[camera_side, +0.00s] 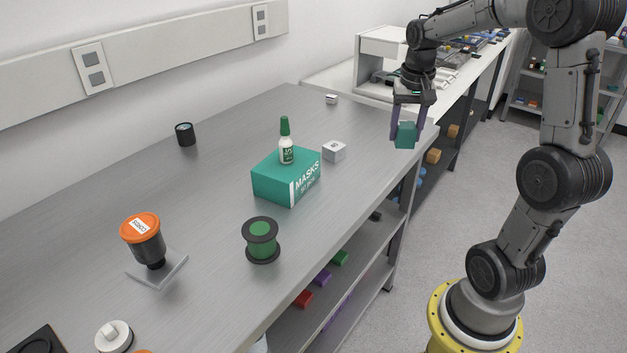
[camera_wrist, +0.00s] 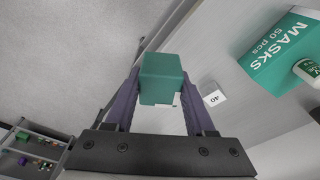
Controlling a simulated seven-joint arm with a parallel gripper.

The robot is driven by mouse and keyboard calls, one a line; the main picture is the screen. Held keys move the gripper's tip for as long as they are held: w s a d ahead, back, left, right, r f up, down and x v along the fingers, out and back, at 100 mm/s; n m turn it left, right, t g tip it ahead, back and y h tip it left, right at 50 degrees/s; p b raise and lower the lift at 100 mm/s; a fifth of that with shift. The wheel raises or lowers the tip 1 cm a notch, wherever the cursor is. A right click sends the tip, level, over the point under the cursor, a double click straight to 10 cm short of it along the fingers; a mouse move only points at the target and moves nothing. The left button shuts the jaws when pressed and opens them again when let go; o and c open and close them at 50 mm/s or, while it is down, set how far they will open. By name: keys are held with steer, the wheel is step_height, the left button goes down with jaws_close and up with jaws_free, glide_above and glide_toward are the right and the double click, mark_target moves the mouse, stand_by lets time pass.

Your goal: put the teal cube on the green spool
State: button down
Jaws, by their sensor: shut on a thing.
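The teal cube (camera_side: 405,136) is held up in the air between the purple fingers of my gripper (camera_side: 407,122), near the far right edge of the table in the side view. In the wrist view the teal cube (camera_wrist: 161,78) sits between the two fingers of my gripper (camera_wrist: 160,100), which is shut on it. The green spool (camera_side: 261,240) has black flanges and stands upright on the table, well to the left and nearer the camera. Its top looks empty. The spool is not in the wrist view.
A teal masks box (camera_side: 275,182) with a white bottle (camera_side: 286,151) on it stands between gripper and spool. A white cube (camera_side: 334,151), also in the wrist view (camera_wrist: 214,97), is beside it. An orange-lidded jar (camera_side: 142,240) stands left of the spool.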

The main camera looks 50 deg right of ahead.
steer(key=shift+s+a, duration=0.2)
steer(key=shift+s, duration=0.05)
steer(key=a+r+n+y, duration=0.15)
steer(key=a+n, duration=0.25)
steer(key=a, duration=0.6)
steer(key=a+r+n, duration=0.3)
steer(key=a, duration=0.7)
steer(key=a+r+n, duration=0.2)
steer(key=a+n, duration=0.2)
steer(key=a, duration=0.6)
glide_toward(257, 227)
steer(key=shift+s+d+f+t, duration=0.25)
steer(key=shift+s+f+t, duration=0.15)
steer(key=shift+f, duration=0.3)
steer(key=shift+w+a+f, duration=0.1)
steer(key=shift+w+f, duration=0.3)
steer(key=shift+f, duration=0.05)
steer(key=shift+w+f, duration=0.15)
steer(key=shift+f, duration=1.6)
steer(key=shift+f, duration=0.1)
